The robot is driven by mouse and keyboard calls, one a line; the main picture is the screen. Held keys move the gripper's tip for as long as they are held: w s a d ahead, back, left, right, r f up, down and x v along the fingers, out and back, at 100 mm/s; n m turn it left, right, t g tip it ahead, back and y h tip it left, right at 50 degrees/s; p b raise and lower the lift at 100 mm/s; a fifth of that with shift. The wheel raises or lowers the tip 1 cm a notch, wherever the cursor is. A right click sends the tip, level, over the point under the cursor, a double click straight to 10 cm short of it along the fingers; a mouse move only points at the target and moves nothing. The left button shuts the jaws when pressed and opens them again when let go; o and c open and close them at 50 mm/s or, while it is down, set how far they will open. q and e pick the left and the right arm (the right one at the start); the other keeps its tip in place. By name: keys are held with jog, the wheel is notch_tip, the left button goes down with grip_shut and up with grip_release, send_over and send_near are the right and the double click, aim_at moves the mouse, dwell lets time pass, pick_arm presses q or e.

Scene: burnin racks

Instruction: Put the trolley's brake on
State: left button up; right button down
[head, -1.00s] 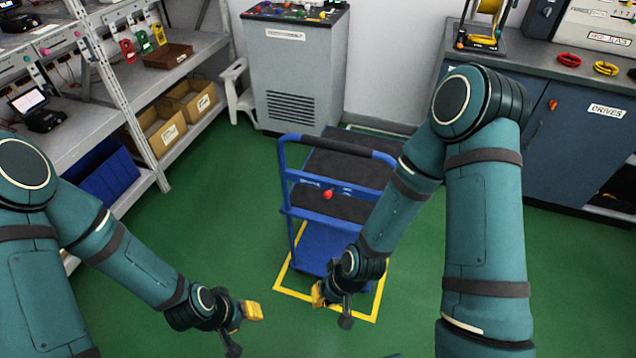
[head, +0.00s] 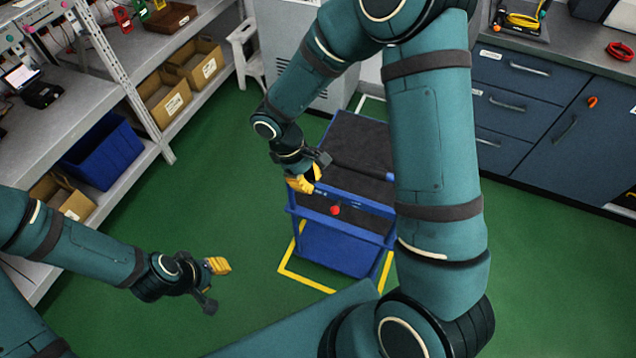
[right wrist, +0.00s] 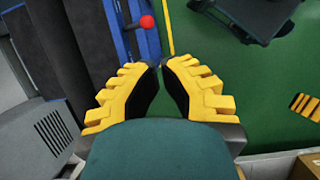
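The blue trolley (head: 340,247) has dark decks and stands on the green floor inside a yellow outline. A red ball knob (head: 335,210) sits on its near-side frame; it also shows in the right wrist view (right wrist: 147,21) on a blue bar. My right gripper (head: 303,181) is above the trolley's near left corner, left of and above the knob in the picture. Its yellow fingertips (right wrist: 160,66) meet or nearly meet, with nothing seen between them, apart from the knob. My left gripper (head: 216,267) hangs over open floor left of the trolley; its finger gap is unclear.
Grey shelving with a blue bin (head: 103,152) and cardboard boxes (head: 163,102) stands at the left. A blue drawer cabinet (head: 520,112) is at the right. A white step stool (head: 245,50) stands at the back. Floor left of the trolley is clear.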

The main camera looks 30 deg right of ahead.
aim_at(338, 205)
jog(key=shift+w+d+r+h, duration=0.2)
jog(key=shift+w+d+r, duration=0.05)
jog(key=shift+w+r, duration=0.2)
jog(key=shift+w+d+r+h, duration=0.2)
jog(key=shift+w+r, duration=0.25)
jog(key=b+x, duration=0.2)
jog(key=x, duration=1.2)
jog(key=shift+a+f, duration=0.1)
jog(key=shift+f, duration=0.05)
jog(key=shift+s+a+f+b, duration=0.1)
jog(key=shift+b, duration=0.25)
